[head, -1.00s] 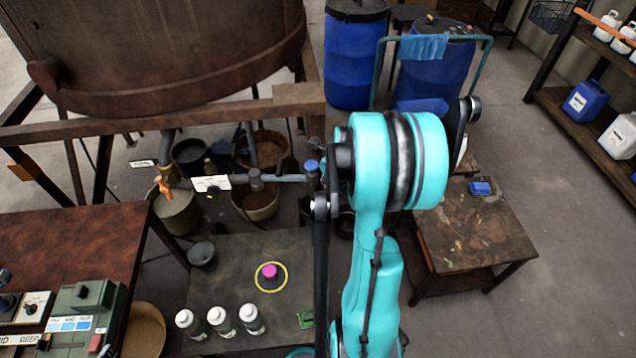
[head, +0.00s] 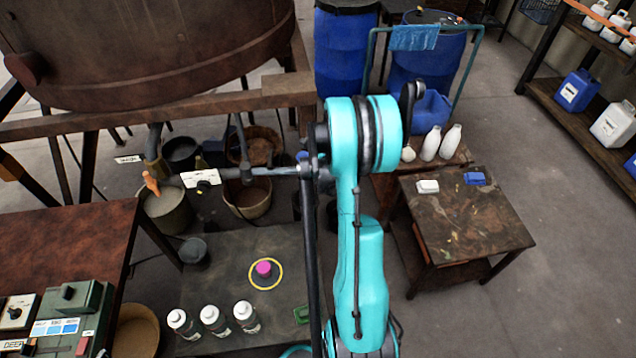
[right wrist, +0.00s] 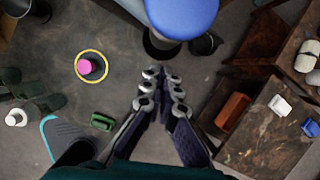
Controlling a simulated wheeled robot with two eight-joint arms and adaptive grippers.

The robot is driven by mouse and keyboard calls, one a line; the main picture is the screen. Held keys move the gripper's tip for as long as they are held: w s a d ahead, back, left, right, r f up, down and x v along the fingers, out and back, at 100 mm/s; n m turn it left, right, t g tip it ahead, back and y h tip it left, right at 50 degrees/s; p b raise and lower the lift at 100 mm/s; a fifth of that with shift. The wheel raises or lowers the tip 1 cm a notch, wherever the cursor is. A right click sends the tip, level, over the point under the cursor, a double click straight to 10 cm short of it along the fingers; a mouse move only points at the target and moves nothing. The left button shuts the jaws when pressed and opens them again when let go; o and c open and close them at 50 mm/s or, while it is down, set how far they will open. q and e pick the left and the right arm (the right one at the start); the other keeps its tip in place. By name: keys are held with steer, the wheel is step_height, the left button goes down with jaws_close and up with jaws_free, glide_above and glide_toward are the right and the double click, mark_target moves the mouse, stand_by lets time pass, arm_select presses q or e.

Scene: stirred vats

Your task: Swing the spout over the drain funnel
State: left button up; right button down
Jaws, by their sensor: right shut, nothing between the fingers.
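A blue round knob (right wrist: 182,14) fills the top of the right wrist view, close to the camera. A dark round opening (right wrist: 158,46) shows just below it; I cannot tell whether this is the drain funnel. My right gripper (right wrist: 164,74) is shut and empty, short of the knob in the picture. In the head view my right arm hides it. My left gripper is not in view.
A grey low table holds a pink knob in a yellow ring (head: 264,268) and three white-capped bottles (head: 211,318). Tan buckets (head: 246,196) stand under the pipe. A brown table (head: 465,225) stands right of my arm. Blue drums (head: 345,50) stand behind.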

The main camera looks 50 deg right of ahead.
steer(key=shift+w+d, duration=0.3)
steer(key=shift+w, duration=0.5)
steer(key=shift+r, duration=0.1)
steer(key=shift+d, duration=0.1)
steer(key=w+d+n+b, duration=0.1)
steer(key=w+d+n, duration=0.1)
steer(key=shift+d+y, duration=0.35)
steer(key=shift+y, duration=0.05)
